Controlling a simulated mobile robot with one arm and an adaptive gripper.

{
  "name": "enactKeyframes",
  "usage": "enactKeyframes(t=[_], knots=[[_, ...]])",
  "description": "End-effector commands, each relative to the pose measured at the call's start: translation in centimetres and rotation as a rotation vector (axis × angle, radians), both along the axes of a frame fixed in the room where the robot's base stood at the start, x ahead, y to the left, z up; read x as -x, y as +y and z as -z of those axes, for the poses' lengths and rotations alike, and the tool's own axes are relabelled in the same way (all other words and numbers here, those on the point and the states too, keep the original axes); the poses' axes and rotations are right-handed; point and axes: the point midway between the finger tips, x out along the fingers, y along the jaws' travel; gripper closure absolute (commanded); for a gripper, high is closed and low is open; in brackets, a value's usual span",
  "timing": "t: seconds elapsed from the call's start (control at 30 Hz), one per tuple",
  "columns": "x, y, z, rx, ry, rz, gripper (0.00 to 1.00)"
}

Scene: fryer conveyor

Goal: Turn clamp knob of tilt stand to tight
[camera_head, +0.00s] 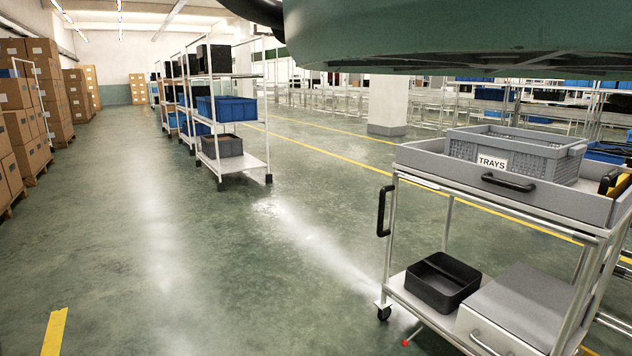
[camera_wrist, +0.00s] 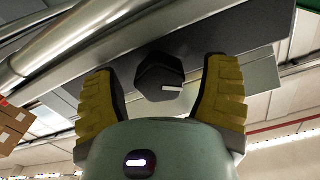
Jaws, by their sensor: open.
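In the wrist view, a black faceted clamp knob (camera_wrist: 159,77) with a pale pointer mark sits on the underside of a grey bar (camera_wrist: 222,44), beside a shiny metal tube (camera_wrist: 80,45). My gripper (camera_wrist: 162,88) is open, with one yellow ribbed finger on each side of the knob. A gap shows between the knob and each finger in the picture. The mark points to the right. The knob's tight and loose labels are not visible. The head view shows neither the knob nor the gripper's fingers.
In the head view, a cart (camera_head: 550,206) with a grey crate labelled TRAYS (camera_head: 519,150) stands at the right. A black bin (camera_head: 443,283) is on its lower shelf. Shelf racks (camera_head: 245,161) stand farther back, and stacked boxes (camera_head: 25,120) line the left. The floor between is clear.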

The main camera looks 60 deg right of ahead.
Motion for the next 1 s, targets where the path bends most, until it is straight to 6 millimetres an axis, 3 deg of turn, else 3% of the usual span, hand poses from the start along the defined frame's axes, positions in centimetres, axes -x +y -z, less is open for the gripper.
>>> enactKeyframes(t=[0.37, 1.0], knots=[[0.4, -1.2, 0.1, -0.001, 0.002, 0.001, 0.26], [3.7, -9.5, 0.1, 0.0, 0.002, 0.007, 0.26]])
